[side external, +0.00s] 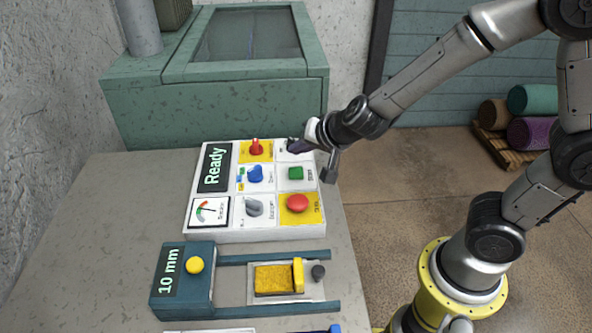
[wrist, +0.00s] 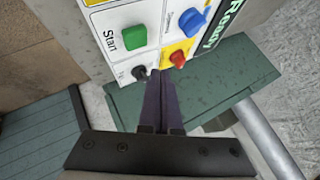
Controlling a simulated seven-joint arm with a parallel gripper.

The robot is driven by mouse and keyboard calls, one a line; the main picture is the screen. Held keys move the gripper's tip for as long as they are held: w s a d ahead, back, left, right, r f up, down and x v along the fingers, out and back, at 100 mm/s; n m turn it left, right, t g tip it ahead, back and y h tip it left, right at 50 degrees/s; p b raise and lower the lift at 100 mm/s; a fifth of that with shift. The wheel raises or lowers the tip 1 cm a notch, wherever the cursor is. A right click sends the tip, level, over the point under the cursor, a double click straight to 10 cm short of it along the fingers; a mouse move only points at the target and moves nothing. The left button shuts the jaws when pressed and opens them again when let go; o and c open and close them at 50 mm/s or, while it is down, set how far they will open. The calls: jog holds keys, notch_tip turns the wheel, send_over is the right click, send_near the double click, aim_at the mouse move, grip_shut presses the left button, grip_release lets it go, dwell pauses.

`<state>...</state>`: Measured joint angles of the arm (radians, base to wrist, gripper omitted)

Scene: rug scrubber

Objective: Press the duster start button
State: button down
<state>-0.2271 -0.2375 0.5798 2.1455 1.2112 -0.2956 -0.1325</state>
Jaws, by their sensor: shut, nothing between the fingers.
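The white control panel (side external: 240,236) lies on the grey table. Its green square button (side external: 296,173) is on the right side, above the red round button; in the wrist view the green button (wrist: 134,38) has the label "Start" beside it. My gripper (side external: 295,147) is shut and empty over the panel's top right corner, on the far side of the green button. In the wrist view its fingertips (wrist: 157,76) are beside a small black knob (wrist: 139,72), below and right of the green button. I cannot tell whether they touch the knob.
A red switch (side external: 256,148), blue knob (side external: 255,174), grey knob (side external: 254,208) and red round button (side external: 298,203) share the panel. The display (side external: 214,168) reads "Ready". A green machine (side external: 220,95) stands behind. A "10 mm" device (side external: 183,281) sits in front.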

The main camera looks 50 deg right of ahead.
aim_at(298, 174)
jog(key=shift+f, duration=1.65)
jog(key=shift+f, duration=0.15)
dwell(0.8)
jog(key=shift+f, duration=0.3)
jog(key=shift+f, duration=0.55)
dwell(0.9)
jog(key=shift+r, duration=0.95)
jog(key=shift+r, duration=2.5)
